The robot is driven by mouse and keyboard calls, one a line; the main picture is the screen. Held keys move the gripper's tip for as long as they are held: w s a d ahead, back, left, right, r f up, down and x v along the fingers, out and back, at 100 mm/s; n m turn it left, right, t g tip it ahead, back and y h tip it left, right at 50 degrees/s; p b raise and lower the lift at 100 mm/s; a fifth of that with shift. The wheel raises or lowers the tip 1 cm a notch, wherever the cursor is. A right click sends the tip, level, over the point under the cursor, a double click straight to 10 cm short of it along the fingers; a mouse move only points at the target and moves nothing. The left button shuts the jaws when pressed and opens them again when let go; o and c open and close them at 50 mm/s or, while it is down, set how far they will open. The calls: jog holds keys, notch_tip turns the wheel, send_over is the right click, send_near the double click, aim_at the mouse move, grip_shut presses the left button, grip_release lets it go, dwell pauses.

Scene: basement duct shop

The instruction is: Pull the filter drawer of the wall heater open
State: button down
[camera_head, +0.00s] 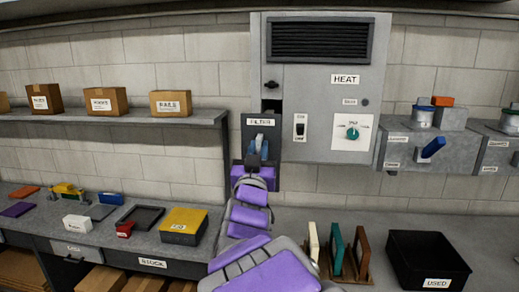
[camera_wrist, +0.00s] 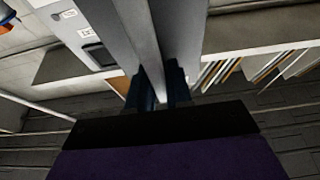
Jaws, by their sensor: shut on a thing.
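The wall heater (camera_head: 313,120) is a grey cabinet on the block wall, with a dark grille, a HEAT label and a teal knob. At its lower left is the dark grey front of the filter drawer (camera_head: 248,133), labelled FILTER. The drawer front appears to stand out from the cabinet, with a dark gap showing above it. My gripper (camera_head: 257,148) is at the drawer front, shut on its handle, which the fingers and arm mostly hide. In the wrist view, the dark fingers (camera_wrist: 160,91) close around the end of a grey bar.
A shelf (camera_head: 120,117) with several cardboard boxes is at left. The workbench below holds a yellow-topped box (camera_head: 184,226), a rack of upright panels (camera_head: 337,252) and a black bin (camera_head: 425,262). Grey bins (camera_head: 427,147) hang at right.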

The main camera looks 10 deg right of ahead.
jog(key=shift+s+a, duration=0.25)
jog(key=shift+s, duration=0.5)
jog(key=c, duration=1.1)
grip_release()
jog(key=shift+a, duration=0.15)
jog(key=shift+b+v, duration=3.15)
jog(key=shift+v, duration=5.55)
